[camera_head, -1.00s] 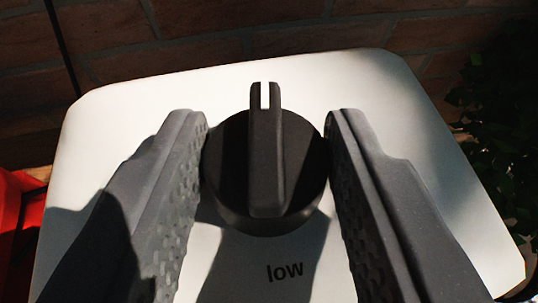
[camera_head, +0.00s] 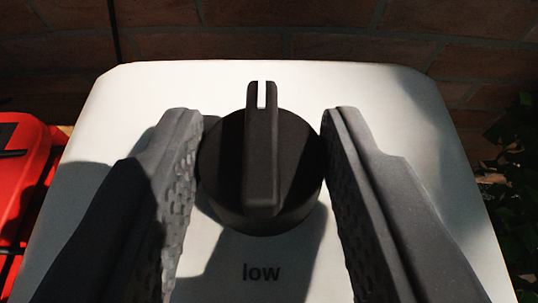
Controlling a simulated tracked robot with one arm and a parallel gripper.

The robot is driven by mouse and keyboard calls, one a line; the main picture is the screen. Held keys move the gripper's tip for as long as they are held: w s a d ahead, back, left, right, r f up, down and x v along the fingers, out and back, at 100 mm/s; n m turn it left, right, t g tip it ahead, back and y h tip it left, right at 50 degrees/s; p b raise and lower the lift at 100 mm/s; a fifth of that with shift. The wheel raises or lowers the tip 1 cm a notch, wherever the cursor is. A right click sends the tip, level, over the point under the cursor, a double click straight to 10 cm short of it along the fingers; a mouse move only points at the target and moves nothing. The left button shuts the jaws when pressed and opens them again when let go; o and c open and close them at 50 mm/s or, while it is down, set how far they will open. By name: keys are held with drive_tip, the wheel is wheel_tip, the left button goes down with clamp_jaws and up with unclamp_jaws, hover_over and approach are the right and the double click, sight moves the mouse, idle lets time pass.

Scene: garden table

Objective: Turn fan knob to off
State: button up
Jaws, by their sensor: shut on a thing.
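The fan knob (camera_head: 297,165) is a round black dial with a raised grip bar and a white pointer mark at its far end. It sits on a white panel (camera_head: 385,85), and its pointer aims to the top of the picture. The word "low" (camera_head: 261,272) is printed on the panel below the knob. No other label shows; the fingers and knob cover parts of the panel. My gripper (camera_head: 260,150) has one grey finger on each side of the knob and is shut on its round rim.
A red object (camera_head: 25,165) with black parts stands left of the panel. A brick wall (camera_head: 300,30) runs behind it. Dark green leaves (camera_head: 515,165) are at the right edge.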

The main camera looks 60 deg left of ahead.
drive_tip(key=o, duration=1)
drive_tip(key=b+v, duration=0.3)
drive_tip(key=v, duration=1)
drive_tip(key=shift+s+d+b, duration=0.15)
drive_tip(key=shift+d+b, duration=0.1)
drive_tip(key=shift+b, duration=0.05)
drive_tip(key=shift+r, duration=0.2)
